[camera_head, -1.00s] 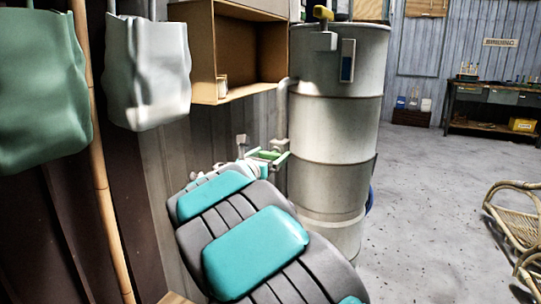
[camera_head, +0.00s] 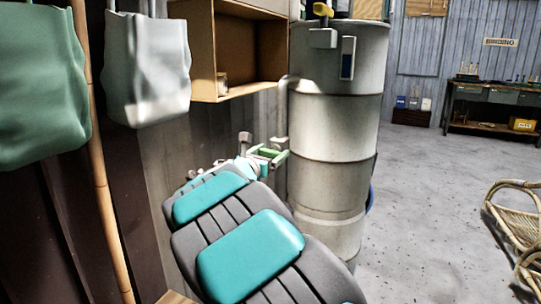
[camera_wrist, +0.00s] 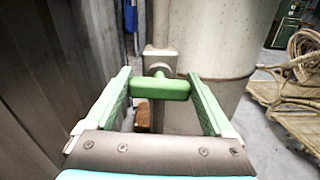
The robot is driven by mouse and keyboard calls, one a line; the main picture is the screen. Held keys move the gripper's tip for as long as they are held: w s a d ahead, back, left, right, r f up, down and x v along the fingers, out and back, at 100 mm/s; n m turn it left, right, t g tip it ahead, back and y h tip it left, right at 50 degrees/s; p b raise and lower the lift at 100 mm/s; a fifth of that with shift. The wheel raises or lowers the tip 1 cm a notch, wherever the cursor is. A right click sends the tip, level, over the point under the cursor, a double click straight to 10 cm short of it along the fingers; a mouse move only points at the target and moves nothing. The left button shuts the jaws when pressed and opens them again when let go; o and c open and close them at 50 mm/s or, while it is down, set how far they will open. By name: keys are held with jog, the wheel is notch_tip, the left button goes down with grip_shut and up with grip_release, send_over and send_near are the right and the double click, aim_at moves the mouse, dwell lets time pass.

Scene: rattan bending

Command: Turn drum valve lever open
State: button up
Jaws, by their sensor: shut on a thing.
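The drum (camera_head: 335,125) is a tall grey banded cylinder, right of my arm in the head view. A vertical pipe (camera_head: 281,110) runs along its left side. In the wrist view, the green valve lever (camera_wrist: 160,90) lies crosswise in front of a grey valve body and the pipe. My gripper (camera_wrist: 160,76) has green fingers, one at each end of the lever, and is shut on it. In the head view my gripper (camera_head: 268,155) is small, beside the drum's left side. The lever's details are too small to tell there.
A cardboard-coloured open box shelf (camera_head: 240,50) hangs above left of the gripper. A white bag (camera_head: 148,70) and a green bag (camera_head: 40,90) hang at the left by a bamboo pole (camera_head: 97,170). A rattan chair frame (camera_head: 520,220) stands right; the floor between is clear.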

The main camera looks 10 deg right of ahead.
jog(key=m+b, duration=0.3)
jog(key=m, duration=0.1)
jog(key=shift+s+d+f+b, duration=0.1)
jog(key=shift+f+b, duration=0.05)
jog(key=shift+b, duration=0.2)
jog(key=m+b, duration=0.4)
jog(key=shift+f+m, duration=0.1)
jog(key=shift+m, duration=0.2)
jog(key=m+b, duration=0.5)
jog(key=shift+d+f, duration=0.1)
jog(key=shift+f, duration=0.05)
jog(key=shift+m+b, duration=1.5)
jog(key=shift+m, duration=0.3)
jog(key=shift+s, duration=0.1)
jog(key=o, duration=1.1)
